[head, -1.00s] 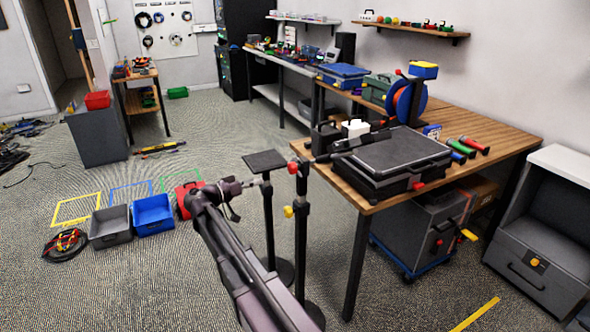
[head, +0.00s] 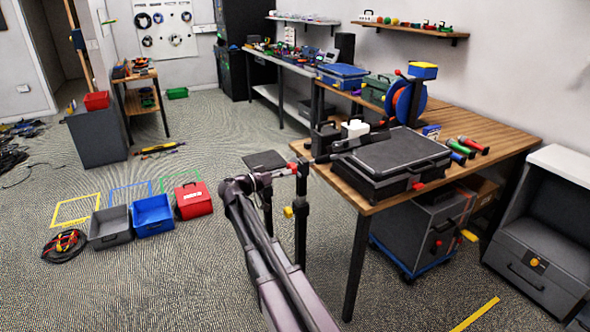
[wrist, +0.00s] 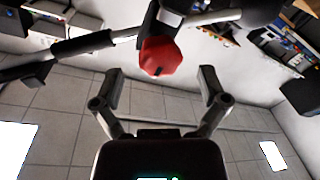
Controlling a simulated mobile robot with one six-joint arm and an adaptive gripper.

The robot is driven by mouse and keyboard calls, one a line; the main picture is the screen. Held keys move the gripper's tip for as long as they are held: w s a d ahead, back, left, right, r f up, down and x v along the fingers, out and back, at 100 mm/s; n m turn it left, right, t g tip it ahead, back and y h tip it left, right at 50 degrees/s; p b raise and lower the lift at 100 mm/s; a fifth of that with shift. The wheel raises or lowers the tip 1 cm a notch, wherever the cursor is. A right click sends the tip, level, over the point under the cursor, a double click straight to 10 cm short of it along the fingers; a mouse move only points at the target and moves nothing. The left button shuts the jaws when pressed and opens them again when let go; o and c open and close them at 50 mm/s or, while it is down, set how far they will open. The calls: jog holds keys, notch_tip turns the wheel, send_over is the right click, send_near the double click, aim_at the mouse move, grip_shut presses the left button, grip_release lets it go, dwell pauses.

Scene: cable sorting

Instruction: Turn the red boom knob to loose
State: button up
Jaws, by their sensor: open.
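The red boom knob (wrist: 160,57) shows large and faceted in the wrist view, at the joint of a dark stand and its boom. It lies just beyond my open fingertips, between their lines, with a gap on both sides. In the head view the knob (head: 292,166) is a small red spot near the top of the black stand (head: 301,215). My gripper (wrist: 161,84) is open and empty; in the head view my gripper (head: 272,175) is just left of the knob and partly hard to make out. I cannot read any marking on the knob.
A yellow knob (head: 288,212) sits lower on the stand. A flat black plate (head: 263,160) on a second post stands close behind my gripper. The wooden table (head: 480,140) with a black case (head: 400,155) is right of the stand. Bins and a red box (head: 193,200) lie left.

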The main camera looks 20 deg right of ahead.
jog(key=shift+w+d, duration=0.2)
jog(key=shift+d, duration=1.45)
